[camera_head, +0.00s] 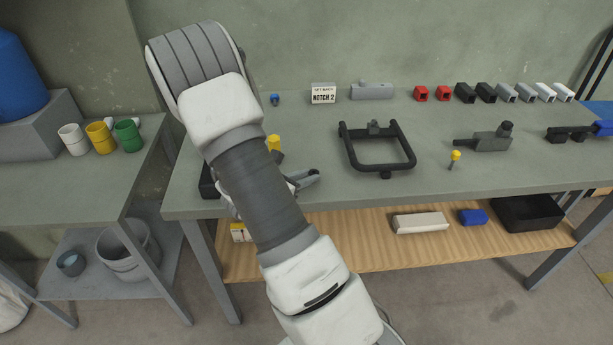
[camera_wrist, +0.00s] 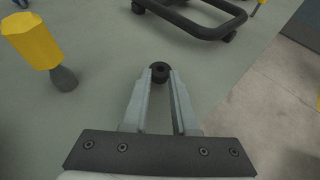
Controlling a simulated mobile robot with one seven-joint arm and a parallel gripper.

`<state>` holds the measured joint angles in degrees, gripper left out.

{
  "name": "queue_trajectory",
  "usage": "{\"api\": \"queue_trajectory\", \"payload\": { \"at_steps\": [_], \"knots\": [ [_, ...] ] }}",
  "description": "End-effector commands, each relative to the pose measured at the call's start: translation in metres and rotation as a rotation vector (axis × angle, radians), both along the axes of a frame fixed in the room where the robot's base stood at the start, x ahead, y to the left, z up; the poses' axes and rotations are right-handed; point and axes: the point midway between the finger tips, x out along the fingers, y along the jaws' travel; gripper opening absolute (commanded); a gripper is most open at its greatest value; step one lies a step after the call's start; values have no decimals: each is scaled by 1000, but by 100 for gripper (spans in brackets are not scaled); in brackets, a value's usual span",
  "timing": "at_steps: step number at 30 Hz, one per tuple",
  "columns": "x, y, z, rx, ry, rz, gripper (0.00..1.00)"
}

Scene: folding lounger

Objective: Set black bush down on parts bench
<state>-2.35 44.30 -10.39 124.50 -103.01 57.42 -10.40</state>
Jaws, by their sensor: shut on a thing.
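The black bush (camera_wrist: 160,76) is a small dark ring between my fingertips in the wrist view. My gripper (camera_wrist: 160,84) is shut on it, with the fingers pointing away over the grey bench top (camera_wrist: 100,100). In the head view my gripper (camera_head: 304,179) is over the front left part of the parts bench (camera_head: 330,187), partly behind my arm.
A yellow-headed tool (camera_wrist: 33,42) stands left of my fingers. A black frame (camera_head: 381,166) lies to the right, with a small yellow-topped piece (camera_head: 455,158) beyond. Bare bench top surrounds the fingertips.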

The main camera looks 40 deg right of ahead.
Motion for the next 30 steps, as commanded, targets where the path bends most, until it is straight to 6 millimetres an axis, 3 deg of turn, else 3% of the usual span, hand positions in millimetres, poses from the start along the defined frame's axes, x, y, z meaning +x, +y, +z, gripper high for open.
{"api": "queue_trajectory", "payload": {
  "at_steps": [18,19,24,30],
  "knots": [
    [0,0,-13,0,1,0,0],
    [0,0,-12,0,0,0,32],
    [0,0,-12,0,0,0,61],
    [0,0,-12,0,0,0,61]
  ]
}}
